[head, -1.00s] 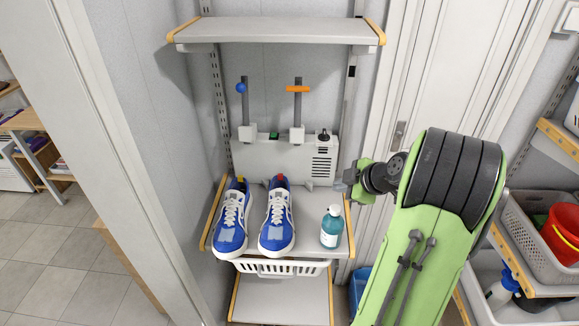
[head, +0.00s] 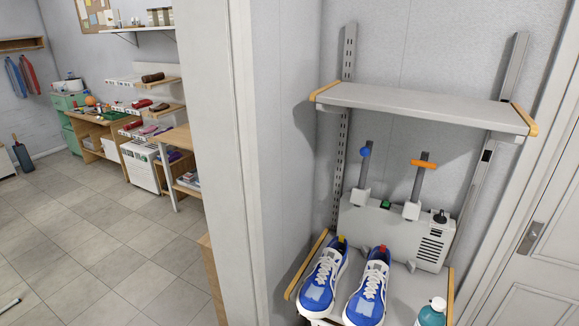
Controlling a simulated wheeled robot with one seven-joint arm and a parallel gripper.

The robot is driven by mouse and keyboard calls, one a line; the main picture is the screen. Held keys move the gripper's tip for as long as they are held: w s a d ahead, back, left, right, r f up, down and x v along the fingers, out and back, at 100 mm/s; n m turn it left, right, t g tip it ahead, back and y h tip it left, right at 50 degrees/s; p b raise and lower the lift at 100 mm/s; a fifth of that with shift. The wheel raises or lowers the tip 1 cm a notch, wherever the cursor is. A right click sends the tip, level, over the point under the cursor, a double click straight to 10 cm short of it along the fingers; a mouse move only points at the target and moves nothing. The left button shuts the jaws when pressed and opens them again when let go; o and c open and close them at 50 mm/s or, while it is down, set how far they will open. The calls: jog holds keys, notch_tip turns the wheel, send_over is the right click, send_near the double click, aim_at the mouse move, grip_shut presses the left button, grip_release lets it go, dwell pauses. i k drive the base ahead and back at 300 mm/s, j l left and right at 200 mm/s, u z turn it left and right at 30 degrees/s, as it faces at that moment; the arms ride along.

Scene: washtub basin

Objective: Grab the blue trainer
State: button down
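Two blue trainers with white laces and white soles stand side by side on a grey shelf at the lower right of the head view. The left blue trainer (head: 323,281) has a yellow heel tab. The right blue trainer (head: 369,291) has a red heel tab. Their toes point toward me, and the bottom edge of the picture cuts close to them. My gripper is not in this view.
A grey device (head: 398,232) with two upright posts stands behind the trainers. A teal bottle (head: 432,314) is to their right. An upper shelf (head: 420,106) hangs above. A wall edge (head: 240,160) borders the left; open tiled floor (head: 90,240) lies beyond.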

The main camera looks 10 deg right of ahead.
aim_at(367, 306)
jog(key=i+j+z, duration=0.3)
jog(key=j, duration=0.3)
jog(key=i+j+z, duration=0.3)
jog(key=j, duration=0.35)
